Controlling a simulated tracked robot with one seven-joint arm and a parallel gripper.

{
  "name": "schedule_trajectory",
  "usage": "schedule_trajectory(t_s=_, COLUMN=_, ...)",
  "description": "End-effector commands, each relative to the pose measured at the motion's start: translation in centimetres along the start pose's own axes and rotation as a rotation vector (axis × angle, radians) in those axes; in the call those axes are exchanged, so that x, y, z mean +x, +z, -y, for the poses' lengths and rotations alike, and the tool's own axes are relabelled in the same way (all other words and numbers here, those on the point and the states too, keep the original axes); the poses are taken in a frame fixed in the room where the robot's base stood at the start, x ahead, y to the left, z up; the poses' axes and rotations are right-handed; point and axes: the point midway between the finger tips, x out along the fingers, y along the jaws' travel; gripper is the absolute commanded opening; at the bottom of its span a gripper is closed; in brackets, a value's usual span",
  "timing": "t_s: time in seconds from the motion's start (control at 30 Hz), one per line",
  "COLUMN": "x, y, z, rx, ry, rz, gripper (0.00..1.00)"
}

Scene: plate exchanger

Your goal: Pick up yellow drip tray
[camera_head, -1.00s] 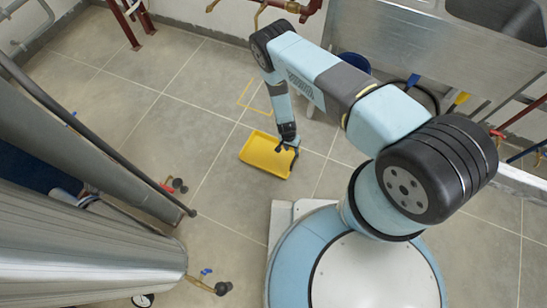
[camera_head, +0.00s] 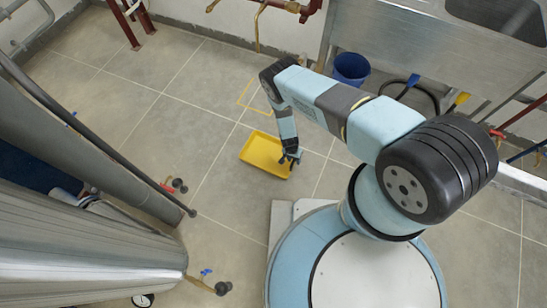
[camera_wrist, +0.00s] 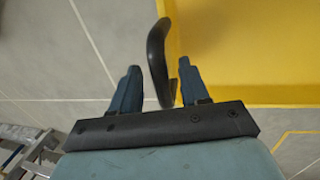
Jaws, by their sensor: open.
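The yellow drip tray (camera_head: 262,153) lies on the grey tiled floor, in front of my base in the head view. It also fills the upper right of the wrist view (camera_wrist: 250,45). A black curved handle (camera_wrist: 157,55) stands at the tray's edge. My gripper (camera_head: 291,158) is low at the tray's right end. In the wrist view my gripper (camera_wrist: 155,85) is open, with one blue finger on each side of the black handle. The fingers appear apart from the handle on the left; contact on the right cannot be told.
A yellow outlined square (camera_head: 255,95) is marked on the floor behind the tray. A blue bucket (camera_head: 351,69) stands by the steel sink unit. Large metal tanks (camera_head: 80,250) and small valves (camera_head: 215,287) are at the left. The floor around the tray is clear.

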Motion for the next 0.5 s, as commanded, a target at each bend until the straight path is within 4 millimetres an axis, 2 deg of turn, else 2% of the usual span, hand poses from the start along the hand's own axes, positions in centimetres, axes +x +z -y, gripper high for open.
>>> schedule_trajectory(t_s=0.13, x=0.99, y=0.01, z=0.02, rx=0.0, ry=-0.001, rz=-0.001, gripper=0.45)
schedule_trajectory(t_s=0.4, x=1.16, y=-0.01, z=0.04, rx=0.0, ry=-0.001, rz=-0.001, gripper=0.45)
schedule_trajectory(t_s=0.5, x=1.16, y=0.0, z=0.04, rx=0.0, ry=-0.001, rz=-0.001, gripper=0.38)
